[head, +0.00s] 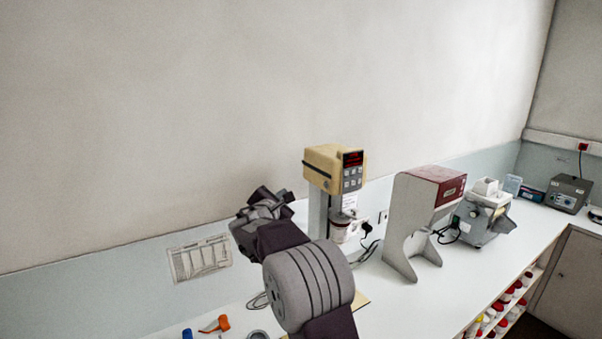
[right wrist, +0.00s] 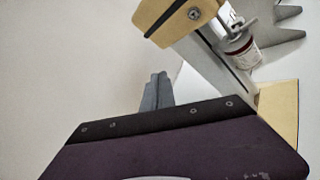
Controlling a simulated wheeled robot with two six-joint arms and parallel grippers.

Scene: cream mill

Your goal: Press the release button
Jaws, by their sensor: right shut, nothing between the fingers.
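The cream mill (head: 322,165) stands on the white bench, with a cream head on a grey column. Its front panel (head: 352,178) has a red display and several small buttons; I cannot tell which one is the release button. My right gripper (head: 262,202) is shut and empty, left of the mill head and apart from it in the picture. In the right wrist view, the shut fingers (right wrist: 156,92) point up at the wall, left of the mill's column. The cream head (right wrist: 170,18) shows there with a round dark-centred fitting (right wrist: 194,13). My left gripper is out of view.
A red-topped grey machine (head: 425,195) and a smaller grey device (head: 482,212) stand to the mill's right. A white jar (head: 340,228) sits under the mill head, with black cables beside it. An orange tool (head: 216,323) lies at the front left. A chart (head: 199,258) hangs behind.

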